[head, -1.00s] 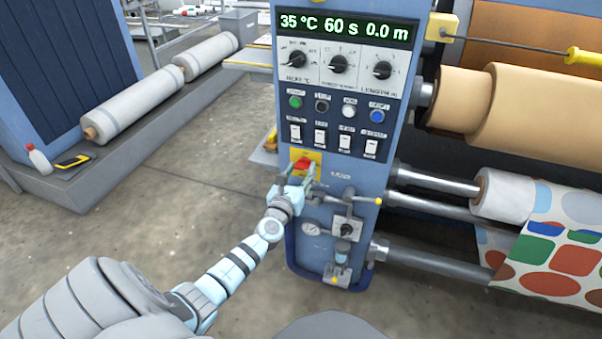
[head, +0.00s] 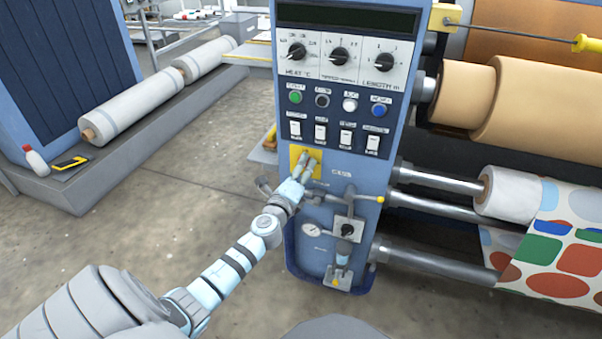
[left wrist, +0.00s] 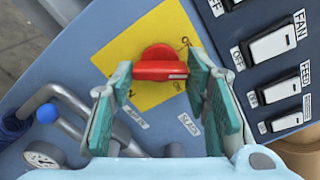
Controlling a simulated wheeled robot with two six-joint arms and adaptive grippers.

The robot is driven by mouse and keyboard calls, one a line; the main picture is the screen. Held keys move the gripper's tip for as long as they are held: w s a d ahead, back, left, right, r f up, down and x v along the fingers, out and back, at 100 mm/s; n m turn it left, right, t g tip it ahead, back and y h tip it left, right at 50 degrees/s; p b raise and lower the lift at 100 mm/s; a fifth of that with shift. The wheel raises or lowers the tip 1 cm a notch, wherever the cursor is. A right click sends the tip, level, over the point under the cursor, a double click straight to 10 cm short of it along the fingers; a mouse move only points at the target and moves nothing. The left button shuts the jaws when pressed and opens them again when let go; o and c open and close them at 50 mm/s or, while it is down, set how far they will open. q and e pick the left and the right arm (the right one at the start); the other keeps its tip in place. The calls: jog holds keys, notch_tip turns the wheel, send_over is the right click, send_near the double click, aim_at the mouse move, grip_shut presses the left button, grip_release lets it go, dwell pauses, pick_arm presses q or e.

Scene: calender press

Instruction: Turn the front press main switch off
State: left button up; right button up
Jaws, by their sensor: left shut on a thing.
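The main switch is a red rotary knob (left wrist: 160,68) on a yellow plate (left wrist: 133,50) on the blue press cabinet (head: 345,183). In the left wrist view its handle lies crosswise between the fingers, with a pale mark at its right end. My left gripper (head: 307,160) is at the plate, shut on the red knob. In the head view the fingers hide most of the knob. The display (head: 347,18) at the top of the panel is dark. My right gripper is not in view.
Dials, buttons and rocker switches (head: 346,137) sit just above the yellow plate. A valve with a yellow-tipped lever (head: 366,199) and a gauge (head: 311,230) are below and close to my arm. Rollers with patterned fabric (head: 560,240) stand to the right.

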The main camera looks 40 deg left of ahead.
pick_arm(q)
jog(key=shift+f+n+b, duration=0.1)
jog(key=shift+n+b, duration=1)
jog(key=shift+n, duration=2.2)
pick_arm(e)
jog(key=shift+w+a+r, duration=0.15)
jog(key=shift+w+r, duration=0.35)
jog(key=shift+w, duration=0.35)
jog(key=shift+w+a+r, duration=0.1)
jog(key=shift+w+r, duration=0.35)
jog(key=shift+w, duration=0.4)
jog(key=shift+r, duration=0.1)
pick_arm(q)
jog(key=o, duration=1.2)
jog(key=shift+c, duration=0.2)
jog(key=shift+s, duration=0.1)
jog(key=v, duration=1.2)
